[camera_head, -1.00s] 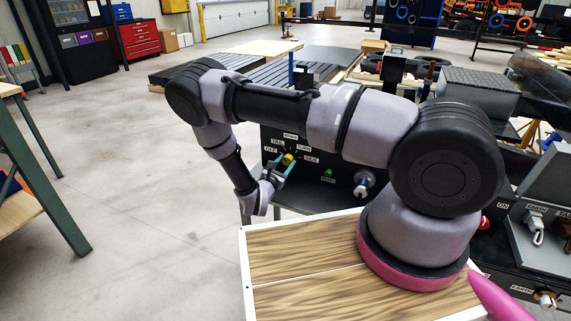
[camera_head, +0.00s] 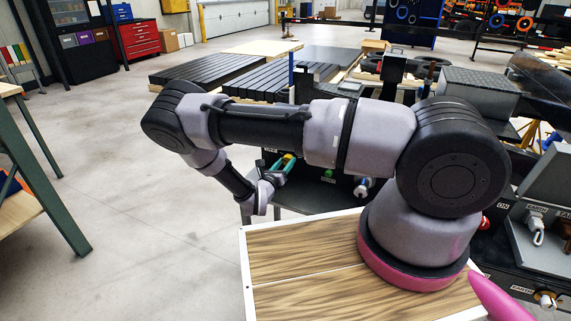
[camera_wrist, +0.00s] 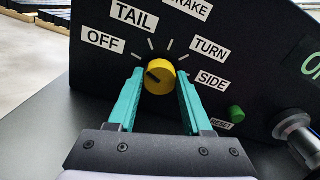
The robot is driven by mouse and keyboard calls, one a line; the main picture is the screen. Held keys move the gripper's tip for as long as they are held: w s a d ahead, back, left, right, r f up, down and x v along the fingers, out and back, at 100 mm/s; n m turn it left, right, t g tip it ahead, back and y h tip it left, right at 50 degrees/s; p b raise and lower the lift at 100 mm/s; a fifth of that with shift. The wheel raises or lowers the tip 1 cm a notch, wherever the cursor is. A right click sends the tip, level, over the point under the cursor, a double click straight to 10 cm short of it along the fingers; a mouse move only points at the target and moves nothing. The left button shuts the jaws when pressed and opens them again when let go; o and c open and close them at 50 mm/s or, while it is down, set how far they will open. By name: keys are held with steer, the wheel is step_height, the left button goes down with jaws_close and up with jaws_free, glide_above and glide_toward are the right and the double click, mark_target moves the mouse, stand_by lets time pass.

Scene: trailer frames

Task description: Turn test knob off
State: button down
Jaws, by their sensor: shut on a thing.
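The test knob (camera_wrist: 160,76) is yellow and round, on the front of a black panel (camera_wrist: 237,77). A dark mark on its face points left, roughly toward the OFF label (camera_wrist: 103,40). The labels TAIL (camera_wrist: 134,15), TURN (camera_wrist: 210,48) and SIDE (camera_wrist: 212,81) stand around it, with a BRAKE label partly cut off. My gripper (camera_wrist: 160,73) has teal fingers, one on each side of the knob, shut on it. In the head view my gripper (camera_head: 284,163) is at the panel, and my arm hides most of the knob and its labels.
A green reset button (camera_wrist: 236,113) and a metal connector (camera_wrist: 295,131) are on the panel, right of the knob. In the head view a wood-topped surface (camera_head: 290,235) lies under my arm's base. Open floor (camera_head: 120,180) lies to the left.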

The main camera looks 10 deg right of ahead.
steer(key=shift+n, duration=0.9)
steer(key=shift+c, duration=1.6)
jaws_free()
steer(key=shift+s+a, duration=0.1)
steer(key=v, duration=1)
steer(key=shift+s+a, duration=0.2)
steer(key=shift+s, duration=0.05)
